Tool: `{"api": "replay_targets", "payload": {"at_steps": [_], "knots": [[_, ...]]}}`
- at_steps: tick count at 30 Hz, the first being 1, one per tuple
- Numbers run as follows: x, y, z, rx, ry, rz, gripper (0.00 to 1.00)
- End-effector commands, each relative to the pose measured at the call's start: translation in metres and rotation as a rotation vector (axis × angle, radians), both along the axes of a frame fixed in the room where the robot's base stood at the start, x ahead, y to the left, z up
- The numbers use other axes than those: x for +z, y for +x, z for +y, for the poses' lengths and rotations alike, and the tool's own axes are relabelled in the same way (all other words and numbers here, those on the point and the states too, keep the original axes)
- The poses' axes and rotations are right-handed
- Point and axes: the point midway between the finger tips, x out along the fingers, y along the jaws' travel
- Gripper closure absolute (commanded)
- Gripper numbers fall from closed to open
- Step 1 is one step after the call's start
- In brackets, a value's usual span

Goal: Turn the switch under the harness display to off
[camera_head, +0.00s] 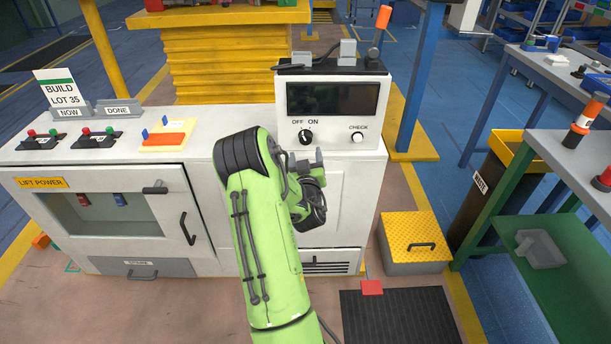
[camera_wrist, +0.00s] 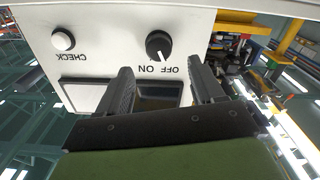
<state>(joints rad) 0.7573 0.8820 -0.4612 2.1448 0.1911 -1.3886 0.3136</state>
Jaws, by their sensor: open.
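The harness display (camera_head: 333,98) is a dark screen on a white box. Below it, the black round switch (camera_head: 306,136) sits under the words OFF and ON. The wrist view is upside down; there the switch (camera_wrist: 158,45) has a white pointer line slanting toward the labels, but I cannot tell for sure which word it marks. My gripper (camera_head: 305,158) is just below the switch in the head view, apart from it. In the wrist view my gripper (camera_wrist: 160,72) has its two dark fingers spread and empty, with the switch beyond the gap between the tips.
A white CHECK button (camera_head: 357,137) is right of the switch; it also shows in the wrist view (camera_wrist: 63,39). An orange-topped post (camera_head: 381,22) stands behind the box. A yellow step box (camera_head: 414,238) and a waste bin (camera_head: 497,185) stand on the right.

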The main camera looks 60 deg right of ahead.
Motion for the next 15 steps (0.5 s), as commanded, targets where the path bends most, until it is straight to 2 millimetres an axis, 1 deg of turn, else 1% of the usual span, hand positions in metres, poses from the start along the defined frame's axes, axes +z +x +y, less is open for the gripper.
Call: {"api": "replay_targets", "payload": {"at_steps": [1, 3, 7, 10, 15], "knots": [[-0.005, -0.007, 0.013, -0.002, 0.002, -0.001, 0.33], [-0.005, -0.015, 0.03, -0.001, 0.0, -0.001, 0.33], [-0.004, -0.028, 0.057, 0.001, 0.0, 0.0, 0.33], [-0.002, -0.035, 0.07, 0.002, 0.0, 0.001, 0.33], [-0.001, -0.038, 0.077, 0.002, -0.001, 0.002, 0.33]]}}
